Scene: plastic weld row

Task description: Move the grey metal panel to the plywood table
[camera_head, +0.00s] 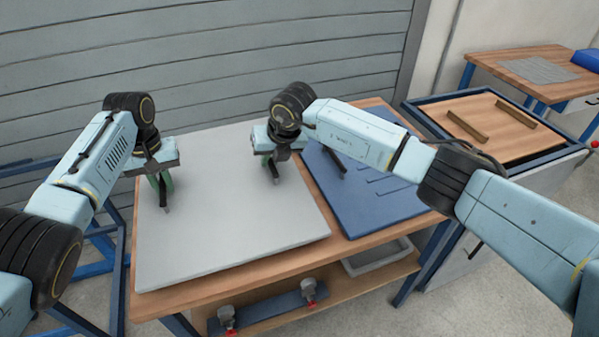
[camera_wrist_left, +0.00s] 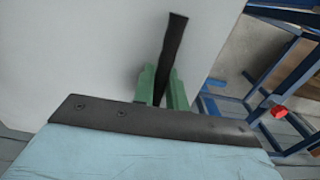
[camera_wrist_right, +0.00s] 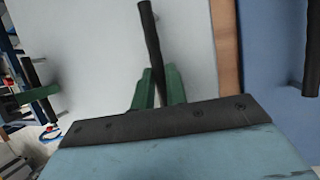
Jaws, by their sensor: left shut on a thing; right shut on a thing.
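The grey metal panel (camera_head: 235,225) is a large flat sheet over the left part of a wood-topped workbench (camera_head: 285,265). Whether it rests on the top or hangs just above it I cannot tell. My left gripper (camera_head: 163,190) is shut on a dark bar handle (camera_wrist_left: 175,45) near the panel's left edge. My right gripper (camera_head: 271,165) is shut on the other dark handle (camera_wrist_right: 149,35) near the right edge. Green fingers flank the handles in both wrist views. A wood-topped table with a dark blue frame (camera_head: 465,103) stands at the right; it looks like the plywood table.
A blue panel (camera_head: 375,195) with its own dark handle lies right of the grey one. Two brown strips (camera_head: 467,125) (camera_head: 517,114) lie on the framed table. A farther table (camera_head: 500,62) holds a grey mat. A lower shelf (camera_head: 345,288) carries a clamp bar and tray.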

